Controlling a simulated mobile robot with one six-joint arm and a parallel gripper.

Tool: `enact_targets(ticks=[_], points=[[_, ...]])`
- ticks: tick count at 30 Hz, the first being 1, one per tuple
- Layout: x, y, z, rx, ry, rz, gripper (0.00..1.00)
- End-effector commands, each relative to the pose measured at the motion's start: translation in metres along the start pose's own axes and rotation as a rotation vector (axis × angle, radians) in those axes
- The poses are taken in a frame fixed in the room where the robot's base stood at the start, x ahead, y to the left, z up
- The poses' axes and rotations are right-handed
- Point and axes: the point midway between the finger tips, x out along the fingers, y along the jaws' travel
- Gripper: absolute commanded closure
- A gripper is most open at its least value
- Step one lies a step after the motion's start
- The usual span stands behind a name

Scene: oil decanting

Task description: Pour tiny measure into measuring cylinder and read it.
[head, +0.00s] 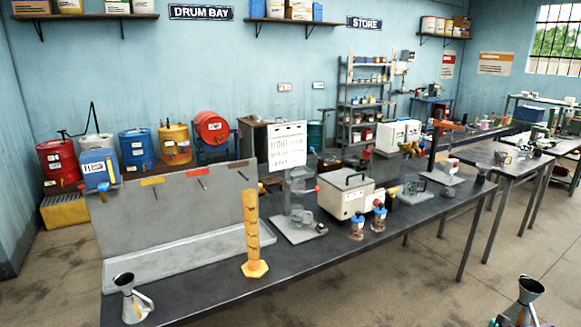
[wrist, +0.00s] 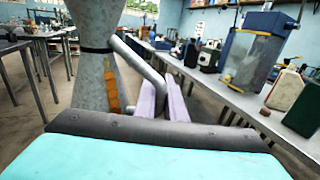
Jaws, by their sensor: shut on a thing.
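The measuring cylinder (head: 252,232) is a tall amber cylinder with a hexagonal foot. It stands upright and apart near the front edge of the dark bench (head: 330,262). A grey metal measure (head: 527,294) with a flared mouth shows upright at the head view's bottom right corner. In the wrist view this measure (wrist: 92,45) has a dark band, an orange tag and a bent tube handle. My gripper (wrist: 168,98) has pale purple fingers shut on that handle. The measure is well right of the cylinder, off the bench. Its contents are hidden.
A similar metal measure (head: 131,300) stands at the bench's front left. A grey panel (head: 180,215) stands behind the cylinder. To its right are a glass on a stand (head: 300,218), a white box (head: 345,195) and small jars (head: 357,226). Bare bench lies around the cylinder.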

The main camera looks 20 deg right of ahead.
Motion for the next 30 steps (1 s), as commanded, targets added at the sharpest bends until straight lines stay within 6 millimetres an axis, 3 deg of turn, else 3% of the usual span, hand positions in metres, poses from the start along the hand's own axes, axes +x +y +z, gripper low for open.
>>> enact_targets(ticks=[14,30], points=[[-0.057,0.095,-0.009,0.003,-0.001,0.155,1.00],[-0.142,0.194,-0.018,0.004,-0.002,0.339,1.00]])
